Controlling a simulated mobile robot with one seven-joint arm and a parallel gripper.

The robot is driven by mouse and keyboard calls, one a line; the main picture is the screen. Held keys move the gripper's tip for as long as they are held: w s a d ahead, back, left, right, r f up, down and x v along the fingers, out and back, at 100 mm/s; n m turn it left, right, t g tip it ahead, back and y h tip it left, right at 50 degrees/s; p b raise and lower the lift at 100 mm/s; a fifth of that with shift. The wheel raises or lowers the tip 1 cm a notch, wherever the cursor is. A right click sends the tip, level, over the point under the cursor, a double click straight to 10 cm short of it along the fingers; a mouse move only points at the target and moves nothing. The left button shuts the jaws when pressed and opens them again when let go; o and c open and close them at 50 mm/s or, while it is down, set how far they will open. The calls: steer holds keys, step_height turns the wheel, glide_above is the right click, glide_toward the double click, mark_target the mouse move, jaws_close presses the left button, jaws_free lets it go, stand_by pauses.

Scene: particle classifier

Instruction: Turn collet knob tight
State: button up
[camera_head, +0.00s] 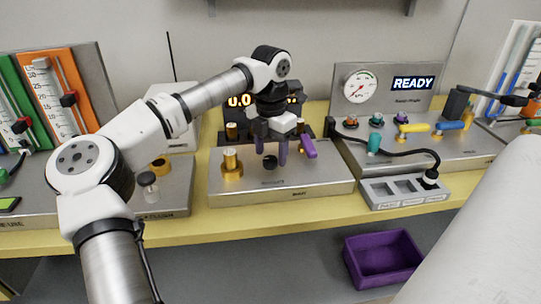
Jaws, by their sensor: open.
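My gripper (272,157) points down over the middle metal unit (325,181), with its two purple fingers apart. A small black knob (269,163) sits on the top plate of that unit, just below and between the fingertips in this view. It may be the collet knob; I cannot tell for certain, nor whether the fingers touch it. A gold stepped cylinder (232,166) stands upright to its left. A purple lever (308,147) shows to the right of the fingers. My wrist hides part of the display and the back of the unit.
A unit with a round gauge (361,86) and a READY screen (412,83) stands at the right, with coloured valves and a black cable. A grey slotted tray (400,198) sits before it. A purple bin (383,258) lies below the bench edge. Flow meters (50,85) stand at the left.

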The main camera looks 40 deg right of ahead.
steer(key=shift+f, duration=0.9)
steer(key=shift+c, duration=0.2)
steer(key=c, duration=1)
steer(key=shift+o, duration=0.2)
